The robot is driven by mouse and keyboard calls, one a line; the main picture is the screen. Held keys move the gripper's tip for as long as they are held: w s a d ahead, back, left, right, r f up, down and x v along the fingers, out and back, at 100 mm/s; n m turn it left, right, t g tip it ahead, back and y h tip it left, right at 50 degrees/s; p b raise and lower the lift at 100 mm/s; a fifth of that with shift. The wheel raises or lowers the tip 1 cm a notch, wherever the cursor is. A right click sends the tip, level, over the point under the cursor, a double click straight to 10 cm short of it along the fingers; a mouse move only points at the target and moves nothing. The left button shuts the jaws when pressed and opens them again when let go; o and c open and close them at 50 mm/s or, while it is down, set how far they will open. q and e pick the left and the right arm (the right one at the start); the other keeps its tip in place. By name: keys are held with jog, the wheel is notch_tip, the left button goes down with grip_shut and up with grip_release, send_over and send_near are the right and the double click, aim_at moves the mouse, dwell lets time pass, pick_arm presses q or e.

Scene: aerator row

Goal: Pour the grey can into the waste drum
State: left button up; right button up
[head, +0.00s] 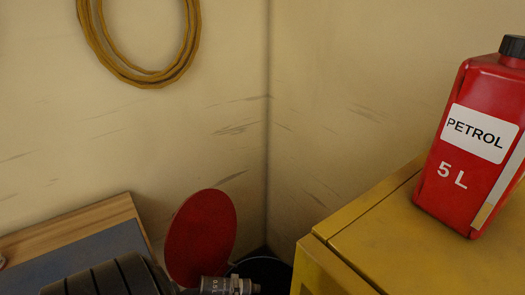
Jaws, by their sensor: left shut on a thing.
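The grey can (217,286), marked 0.5 L, is at the bottom edge, lying about level on its side with its narrow neck pointing right. My left gripper (188,291) is shut on it; its fingers are mostly cut off by the frame. The waste drum (264,268) shows only as a dark round opening and rim in the corner, just behind and right of the can. Its round red lid (202,238) stands raised at the left. The can's mouth appears in front of the drum opening; I cannot tell whether it is over it. No liquid stream is visible. My right gripper is out of view.
A yellow cabinet (400,235) stands close on the right, with a red petrol can (472,145) on top. A wood-edged bench or board (75,225) is at the lower left. A yellow hose coil (140,75) hangs on the wall.

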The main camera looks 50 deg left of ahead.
pick_arm(q)
jog(key=shift+w+d+r+m+p, duration=0.3)
jog(key=shift+w+r+m+p, duration=0.2)
jog(key=shift+r+m, duration=0.2)
dwell(1.0)
jog(key=shift+f, duration=0.1)
dwell(0.9)
